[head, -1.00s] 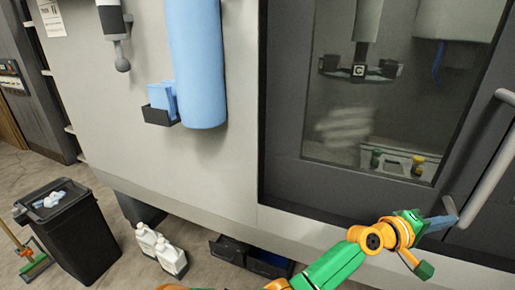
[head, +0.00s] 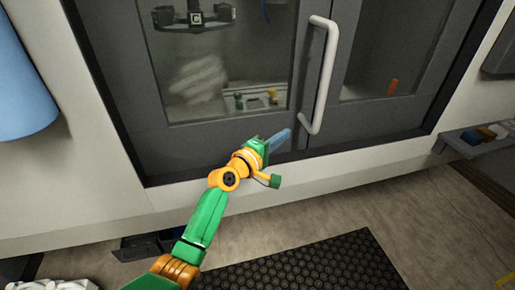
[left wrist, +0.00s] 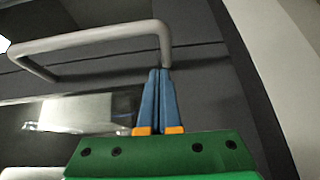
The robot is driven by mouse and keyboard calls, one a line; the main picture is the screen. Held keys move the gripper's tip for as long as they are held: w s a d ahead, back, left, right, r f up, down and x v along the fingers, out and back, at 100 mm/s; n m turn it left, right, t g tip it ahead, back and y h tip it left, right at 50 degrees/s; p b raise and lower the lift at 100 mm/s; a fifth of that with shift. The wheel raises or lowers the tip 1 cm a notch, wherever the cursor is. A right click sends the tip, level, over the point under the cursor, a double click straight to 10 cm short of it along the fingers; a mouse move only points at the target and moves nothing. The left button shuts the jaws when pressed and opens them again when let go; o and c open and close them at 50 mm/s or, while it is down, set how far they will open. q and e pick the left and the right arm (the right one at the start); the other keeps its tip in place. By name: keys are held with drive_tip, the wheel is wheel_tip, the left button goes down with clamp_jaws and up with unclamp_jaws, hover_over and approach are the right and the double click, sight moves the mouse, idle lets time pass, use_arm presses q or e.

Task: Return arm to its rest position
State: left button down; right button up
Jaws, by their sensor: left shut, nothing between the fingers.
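My left arm reaches up from the lower left in the head view. Its gripper (head: 281,139) has blue fingers pressed together and empty, in front of the grey booth door (head: 180,150). It is just below and left of the lower end of the pale door handle (head: 325,75), apart from it as far as I can tell. In the left wrist view the shut fingers (left wrist: 158,95) point up toward the handle (left wrist: 90,38), overlapping its right end in the picture. The door looks shut. My right gripper is not in view.
Several small items sit behind the door's window (head: 225,80). Dark bins (head: 140,248) stand low under the booth. A grey shelf (head: 470,145) with small items is at right. A blue cylinder (head: 20,90) hangs at left.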

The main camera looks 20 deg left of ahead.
use_arm(q)
drive_tip(key=v, duration=0.8)
wheel_tip(320, 180, down, 21)
drive_tip(key=s+a+m+g+y, duration=0.1)
drive_tip(key=s+m+g+y, duration=0.1)
drive_tip(key=s+g+y, duration=0.15)
drive_tip(key=s+a+f+m+g+y, duration=0.1)
drive_tip(key=s+f+m+g, duration=0.15)
drive_tip(key=s+f, duration=0.35)
drive_tip(key=s+f+m+g+y, duration=0.1)
drive_tip(key=s+f+m+g, duration=0.2)
drive_tip(key=f, duration=0.6)
drive_tip(key=s+f+m+g, duration=0.3)
drive_tip(key=s+f, duration=0.3)
drive_tip(key=s, duration=0.9)
drive_tip(key=s+a+f+m+g+y, duration=0.1)
drive_tip(key=s+f+m+g, duration=0.2)
drive_tip(key=s, duration=1.3)
wheel_tip(320, 180, down, 4)
drive_tip(key=shift+f+m, duration=0.15)
drive_tip(key=shift+m, duration=1.1)
drive_tip(key=shift+a, duration=0.1)
